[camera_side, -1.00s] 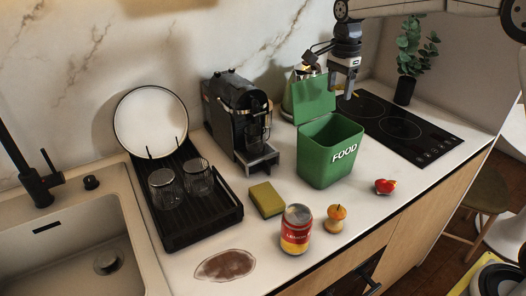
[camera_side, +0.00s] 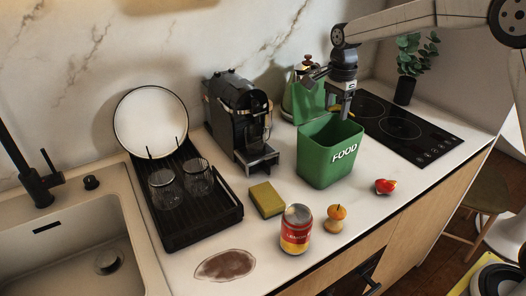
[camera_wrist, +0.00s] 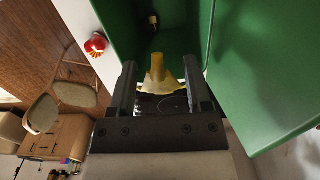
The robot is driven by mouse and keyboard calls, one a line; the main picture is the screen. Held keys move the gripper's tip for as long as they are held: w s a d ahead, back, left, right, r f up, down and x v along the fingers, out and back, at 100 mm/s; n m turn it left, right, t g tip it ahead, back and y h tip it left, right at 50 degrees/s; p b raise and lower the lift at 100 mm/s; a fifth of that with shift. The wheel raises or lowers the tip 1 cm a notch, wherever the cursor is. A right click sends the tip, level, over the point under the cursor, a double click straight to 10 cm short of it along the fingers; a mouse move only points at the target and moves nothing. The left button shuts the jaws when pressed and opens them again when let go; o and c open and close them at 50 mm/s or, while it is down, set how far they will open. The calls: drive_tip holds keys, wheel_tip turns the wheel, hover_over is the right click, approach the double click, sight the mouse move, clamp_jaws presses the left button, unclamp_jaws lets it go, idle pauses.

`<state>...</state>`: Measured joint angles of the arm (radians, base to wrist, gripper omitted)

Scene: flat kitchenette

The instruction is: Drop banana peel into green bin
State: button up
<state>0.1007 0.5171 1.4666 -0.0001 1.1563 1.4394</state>
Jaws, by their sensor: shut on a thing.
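The green bin (camera_side: 328,162) marked "FOOD" stands on the counter with its lid (camera_side: 309,100) open; it also shows in the wrist view (camera_wrist: 115,15), with the lid on the right. My gripper (camera_side: 345,114) points down over the bin's opening. In the wrist view, the yellow banana peel (camera_wrist: 158,76) sits between my gripper's fingers (camera_wrist: 160,84), which are shut on it. A small yellowish piece (camera_wrist: 153,20) shows inside the bin.

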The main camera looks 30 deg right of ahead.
drive_tip(key=shift+f, duration=1.95)
drive_tip(key=o, duration=1.3)
drive_tip(key=shift+c, duration=0.2)
drive_tip(key=shift+r, duration=0.1)
drive_tip(key=shift+r, duration=3.85)
